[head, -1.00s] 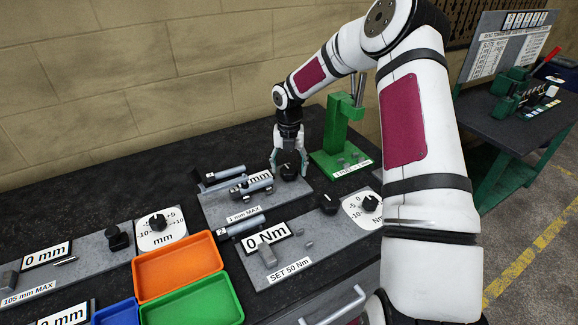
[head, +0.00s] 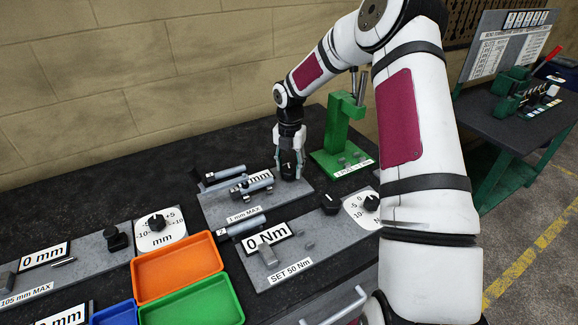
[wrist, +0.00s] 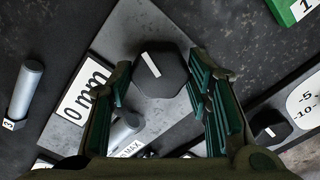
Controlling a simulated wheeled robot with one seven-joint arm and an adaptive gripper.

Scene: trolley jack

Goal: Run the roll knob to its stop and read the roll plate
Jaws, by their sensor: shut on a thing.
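A black knob with a white line (wrist: 160,72) stands on a grey plate (head: 222,208) labelled "1 mm MAX". My gripper (head: 290,172) is over the far right part of this plate, pointing down. In the wrist view its two green-padded fingers (wrist: 163,82) are on either side of the knob, shut on it. A white sign (wrist: 83,92) on the same plate reads "0 mm" in the wrist view. In the head view its left part is hidden behind a grey cylinder.
A green stand (head: 338,140) is close right of my gripper. Nearer is a plate with a "0 Nm" sign (head: 267,237) and a "SET 50 Nm" label. Orange (head: 178,270) and green (head: 195,300) trays are at the front. Another plate with a dial (head: 157,222) is at left.

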